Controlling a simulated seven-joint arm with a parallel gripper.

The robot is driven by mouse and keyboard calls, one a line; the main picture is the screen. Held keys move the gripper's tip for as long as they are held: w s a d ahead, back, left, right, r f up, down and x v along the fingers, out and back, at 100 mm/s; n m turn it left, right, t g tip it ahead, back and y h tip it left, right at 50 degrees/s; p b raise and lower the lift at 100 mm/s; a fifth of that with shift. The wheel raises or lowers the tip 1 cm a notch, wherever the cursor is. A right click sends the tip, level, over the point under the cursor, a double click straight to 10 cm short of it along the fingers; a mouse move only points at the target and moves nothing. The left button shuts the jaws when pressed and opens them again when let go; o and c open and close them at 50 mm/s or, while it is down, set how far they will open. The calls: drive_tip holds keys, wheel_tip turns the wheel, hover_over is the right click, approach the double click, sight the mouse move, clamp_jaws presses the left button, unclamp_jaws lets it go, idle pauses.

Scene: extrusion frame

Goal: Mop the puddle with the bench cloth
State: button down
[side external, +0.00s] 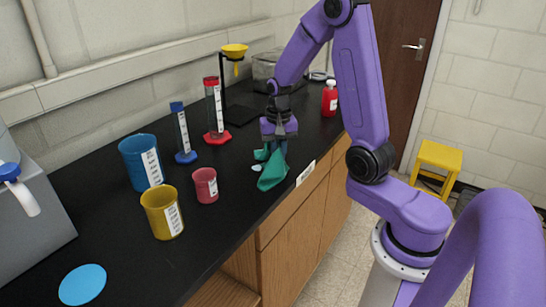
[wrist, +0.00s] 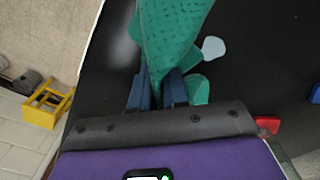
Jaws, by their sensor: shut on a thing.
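The bench cloth (side external: 272,176) is green and crumpled, and it hangs from my gripper (side external: 276,142) down to the black bench top near its front edge. In the wrist view the cloth (wrist: 170,35) shows a woven pattern and is pinched between the two blue fingers of my gripper (wrist: 158,90). The puddle (side external: 256,168) appears as a small pale patch beside the cloth. In the wrist view the puddle (wrist: 213,48) lies just right of the cloth. The cloth may cover more of it; I cannot tell.
A red beaker (side external: 205,186), yellow beaker (side external: 163,213) and blue beaker (side external: 141,163) stand to the left. Blue (side external: 181,135) and red (side external: 214,112) cylinders stand behind. A red bottle (side external: 330,98) is at right. A flat blue disc (side external: 82,284) lies front left, with clear bench around it.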

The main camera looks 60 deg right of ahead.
drive_tip(key=shift+d, duration=0.5)
drive_tip(key=shift+w+d, duration=0.1)
drive_tip(key=shift+w, duration=1.95)
drive_tip(key=shift+a, duration=6.15)
drive_tip(key=shift+w+d, duration=0.1)
drive_tip(key=shift+w, duration=1.85)
drive_tip(key=shift+d, duration=6.1)
wheel_tip(320, 180, up, 10)
drive_tip(key=shift+a+r, duration=0.1)
